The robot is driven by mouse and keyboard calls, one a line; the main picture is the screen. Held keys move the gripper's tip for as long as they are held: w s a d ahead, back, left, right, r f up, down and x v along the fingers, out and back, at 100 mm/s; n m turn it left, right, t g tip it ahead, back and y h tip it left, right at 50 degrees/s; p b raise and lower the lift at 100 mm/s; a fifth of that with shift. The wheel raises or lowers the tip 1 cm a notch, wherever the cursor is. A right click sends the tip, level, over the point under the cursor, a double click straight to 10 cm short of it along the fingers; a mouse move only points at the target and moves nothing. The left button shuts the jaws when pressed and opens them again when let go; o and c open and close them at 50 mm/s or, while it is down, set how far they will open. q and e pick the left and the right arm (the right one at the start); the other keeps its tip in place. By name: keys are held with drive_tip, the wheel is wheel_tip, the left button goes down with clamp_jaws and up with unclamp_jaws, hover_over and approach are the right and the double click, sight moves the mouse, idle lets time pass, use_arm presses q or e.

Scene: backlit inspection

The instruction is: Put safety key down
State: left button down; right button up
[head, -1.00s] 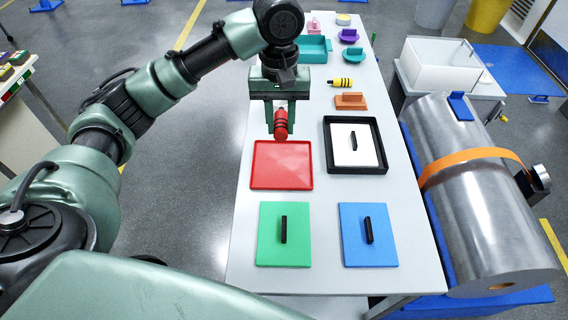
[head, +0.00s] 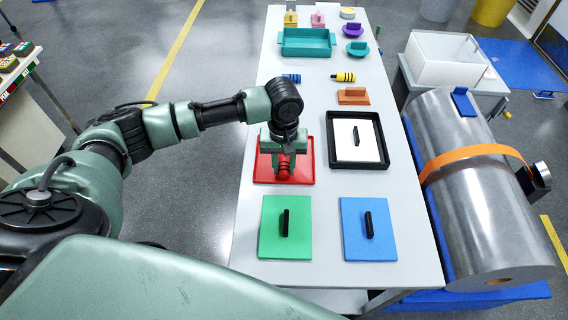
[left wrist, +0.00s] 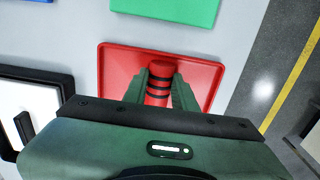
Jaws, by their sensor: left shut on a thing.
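The safety key looks to be the red cylinder with black bands (head: 283,170), which also shows in the left wrist view (left wrist: 159,86). My left gripper (head: 284,175) is shut on it, with one green finger on each side. The gripper and key are over the red tray (head: 303,150), inside its rim as seen from above. Whether the key touches the tray floor I cannot tell. My right gripper is not in view.
A black-rimmed tray with a white panel (head: 343,153) stands right of the red tray. A green panel (head: 272,240) and a blue panel (head: 385,245) lie in front. Behind are a blue banded cylinder (head: 292,78), a yellow one (head: 343,77) and an orange block (head: 352,97).

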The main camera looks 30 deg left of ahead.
sight(284, 167)
use_arm(q)
drive_tip(key=shift+f, duration=0.1)
drive_tip(key=c, duration=1.1)
unclamp_jaws()
drive_tip(key=shift+r, duration=0.25)
wheel_tip(284, 167, up, 12)
drive_tip(key=shift+f+b, duration=0.1)
drive_tip(key=shift+b, duration=0.75)
